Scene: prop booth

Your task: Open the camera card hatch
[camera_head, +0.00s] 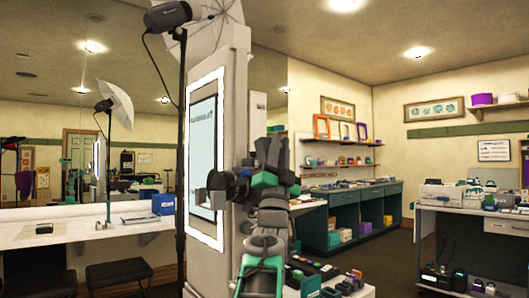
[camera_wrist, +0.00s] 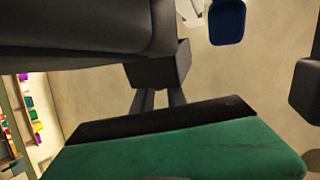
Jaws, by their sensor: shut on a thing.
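The tall pale kiosk (camera_head: 236,75) stands in the middle of the head view, with a lit white frame around a screen (camera_head: 203,130) on its front. My gripper (camera_head: 222,186) is at the kiosk's near side, in front of the screen's lower part. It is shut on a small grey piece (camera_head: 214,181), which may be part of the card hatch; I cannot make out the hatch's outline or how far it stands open. In the wrist view, dark parts and a green part fill much of the picture and hide the contact.
A tripod light stand (camera_head: 182,150) rises close to the kiosk's left. A white counter (camera_head: 100,219) with stools is at left. A low table (camera_head: 340,290) with small items stands below my arm. A dark green cabinet (camera_head: 345,215) and another stocked counter (camera_head: 480,208) are at right.

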